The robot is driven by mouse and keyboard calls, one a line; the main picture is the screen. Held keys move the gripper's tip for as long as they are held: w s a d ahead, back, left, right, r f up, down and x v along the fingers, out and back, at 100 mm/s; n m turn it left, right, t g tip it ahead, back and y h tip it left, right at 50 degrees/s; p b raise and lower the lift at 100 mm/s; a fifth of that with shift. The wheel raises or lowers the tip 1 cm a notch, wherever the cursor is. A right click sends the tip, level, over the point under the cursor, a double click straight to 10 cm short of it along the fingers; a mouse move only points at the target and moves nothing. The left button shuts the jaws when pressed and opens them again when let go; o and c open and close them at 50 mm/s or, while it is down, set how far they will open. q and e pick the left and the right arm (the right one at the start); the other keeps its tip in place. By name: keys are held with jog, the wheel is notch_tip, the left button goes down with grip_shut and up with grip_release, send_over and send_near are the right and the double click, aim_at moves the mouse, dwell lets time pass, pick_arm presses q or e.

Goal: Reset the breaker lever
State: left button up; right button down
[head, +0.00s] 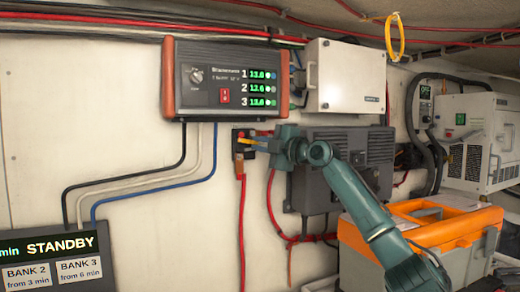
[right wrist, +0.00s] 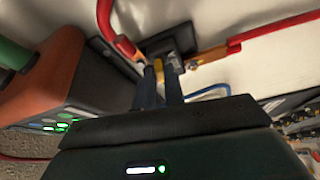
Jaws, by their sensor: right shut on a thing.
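The breaker (head: 240,134) is a small dark block on the white wall, just below the charger, with red cables joined to it. Its yellow lever (head: 245,140) shows at the tips of my right gripper (head: 258,145), which reaches in from the right. In the right wrist view, the dark breaker body (right wrist: 172,42) is just beyond the fingertips of my right gripper (right wrist: 161,78). The yellow lever (right wrist: 158,66) lies between these fingers, which are shut on it and partly hide it. My left gripper is out of view.
The charger (head: 227,79) with green readouts hangs just above the breaker. A grey finned box (head: 345,165) is close on the right, under a white box (head: 345,76). An orange-lidded toolbox (head: 440,225) stands lower right. A STANDBY panel (head: 52,262) is lower left.

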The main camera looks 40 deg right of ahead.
jog(key=shift+d+r+n+g, duration=0.1)
jog(key=shift+r+n+g, duration=0.35)
jog(key=shift+n, duration=0.65)
jog(key=shift+r, duration=0.1)
jog(key=c, duration=1.5)
grip_release()
pick_arm(q)
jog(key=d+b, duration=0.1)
jog(key=b, duration=0.2)
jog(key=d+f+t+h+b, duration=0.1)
jog(key=b, duration=0.2)
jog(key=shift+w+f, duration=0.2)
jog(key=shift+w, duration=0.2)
pick_arm(e)
jog(key=s, duration=0.8)
jog(key=s+d, duration=0.1)
jog(key=s, duration=0.4)
jog(key=shift+s, duration=0.1)
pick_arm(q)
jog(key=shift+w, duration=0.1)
